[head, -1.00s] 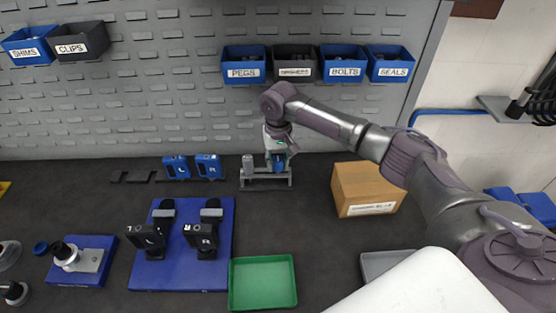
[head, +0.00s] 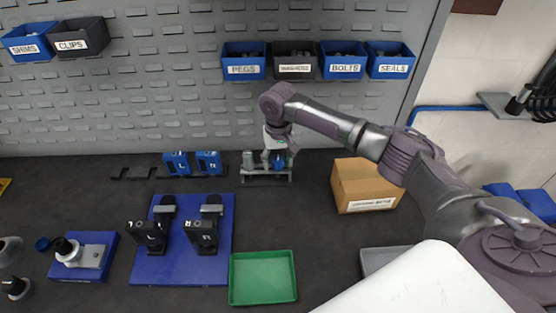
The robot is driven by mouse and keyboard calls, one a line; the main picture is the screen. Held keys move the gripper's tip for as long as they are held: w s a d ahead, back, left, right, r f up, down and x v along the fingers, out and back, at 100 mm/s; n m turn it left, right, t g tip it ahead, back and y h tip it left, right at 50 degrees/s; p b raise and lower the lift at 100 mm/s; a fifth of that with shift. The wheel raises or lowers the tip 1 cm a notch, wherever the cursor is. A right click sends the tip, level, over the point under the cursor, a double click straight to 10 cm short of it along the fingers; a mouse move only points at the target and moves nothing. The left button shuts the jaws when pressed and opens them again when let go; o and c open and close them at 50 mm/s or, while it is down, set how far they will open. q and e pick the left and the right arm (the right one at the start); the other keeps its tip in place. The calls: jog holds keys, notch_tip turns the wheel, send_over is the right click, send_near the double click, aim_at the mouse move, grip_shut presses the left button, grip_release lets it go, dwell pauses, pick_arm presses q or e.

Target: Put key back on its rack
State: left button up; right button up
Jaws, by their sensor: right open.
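A small grey rack (head: 265,177) stands on the dark bench top, below the pegboard. A grey cylindrical piece (head: 248,161) stands at its left end. A small blue piece (head: 279,164), which looks like the key, stands upright at the rack's right part. My right gripper (head: 279,154) points down right over this blue piece, with its fingers open around or just above it. The gripper hides the top of the piece, and I cannot tell whether a finger touches it. My left gripper is out of view.
A cardboard box (head: 367,185) stands right of the rack, under my right arm. A green tray (head: 262,278) and a blue board (head: 182,270) with two black holders are in front. Labelled bins (head: 244,65) hang above.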

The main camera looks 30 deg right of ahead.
jog(key=shift+r, duration=0.1)
jog(key=shift+r, duration=0.3)
notch_tip(320, 180, up, 12)
jog(key=b, duration=0.2)
dwell(0.4)
